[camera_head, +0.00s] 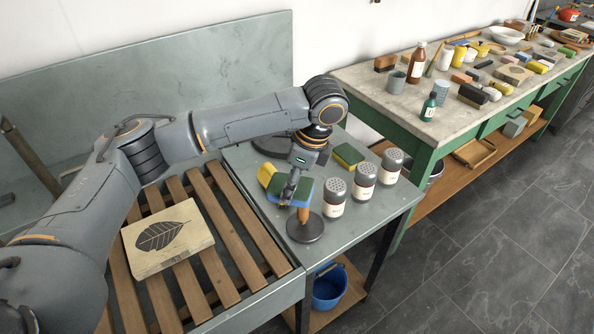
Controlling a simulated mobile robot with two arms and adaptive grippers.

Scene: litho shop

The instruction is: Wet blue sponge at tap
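The blue sponge (304,188) is at the near end of the grey side table, partly behind my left gripper. A yellow part (266,173) shows just left of it; I cannot tell if it belongs to the same sponge. My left gripper (289,194) points down at the blue sponge, its fingers overlapping it in the picture. I cannot tell whether they are closed on it or whether it is lifted. No tap is recognisable in view. My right gripper is out of view.
A round dark tool with a wooden handle (305,228) stands close in front. A green-and-yellow sponge (348,156) and three shakers (362,182) are to the right. A leaf block (150,254) lies on wooden slats at left. A cluttered workbench (395,110) stands behind.

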